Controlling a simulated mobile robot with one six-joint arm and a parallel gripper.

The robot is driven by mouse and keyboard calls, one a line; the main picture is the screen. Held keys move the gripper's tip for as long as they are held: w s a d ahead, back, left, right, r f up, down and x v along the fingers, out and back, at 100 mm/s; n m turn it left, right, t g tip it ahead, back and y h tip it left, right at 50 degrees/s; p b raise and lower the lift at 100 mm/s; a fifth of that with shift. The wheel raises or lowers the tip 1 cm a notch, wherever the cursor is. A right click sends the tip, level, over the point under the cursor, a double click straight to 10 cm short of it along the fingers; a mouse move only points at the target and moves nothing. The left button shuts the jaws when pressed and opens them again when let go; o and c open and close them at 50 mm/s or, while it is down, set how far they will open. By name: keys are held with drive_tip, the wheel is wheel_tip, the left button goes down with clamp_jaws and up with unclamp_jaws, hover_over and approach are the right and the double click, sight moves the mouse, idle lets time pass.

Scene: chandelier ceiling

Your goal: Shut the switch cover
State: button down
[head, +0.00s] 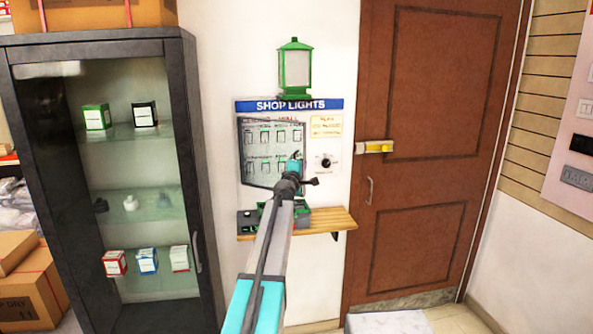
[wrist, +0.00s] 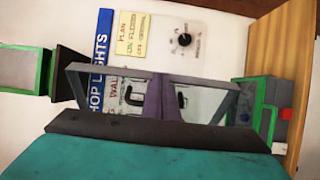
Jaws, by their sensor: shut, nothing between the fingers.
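The switch cover (head: 258,172) is a clear panel with a thin dark frame over rows of switches on the wall panel (head: 328,104), under a blue SHOP LIGHTS strip. Its outline looks skewed in the head view; I cannot tell how far it stands from the wall. My gripper (head: 296,160) is in front of the cover's lower right part and hides it there. In the wrist view my gripper (wrist: 161,82) is shut and empty, its fingers together in front of the panel. Contact with the cover cannot be told.
A black dial (head: 326,162) sits right of the switches. A green lantern (head: 295,68) is above the panel. A wooden shelf (head: 335,219) with small items projects below. A glass cabinet (head: 188,150) stands left; a brown door (head: 440,140) with a yellow latch (head: 376,147) is right.

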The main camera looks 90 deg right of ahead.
drive_tip(key=s+p+x, duration=0.1)
drive_tip(key=p+x, duration=0.1)
drive_tip(key=x, duration=0.8)
drive_tip(key=shift+s+d+t, duration=0.2)
drive_tip(key=shift+s+t, duration=0.05)
drive_tip(key=shift+t, duration=0.05)
drive_tip(key=shift+r, duration=0.1)
idle(1.4)
drive_tip(key=shift+s+a+p, duration=0.1)
drive_tip(key=shift+a+p, duration=0.05)
drive_tip(key=shift+p, duration=0.2)
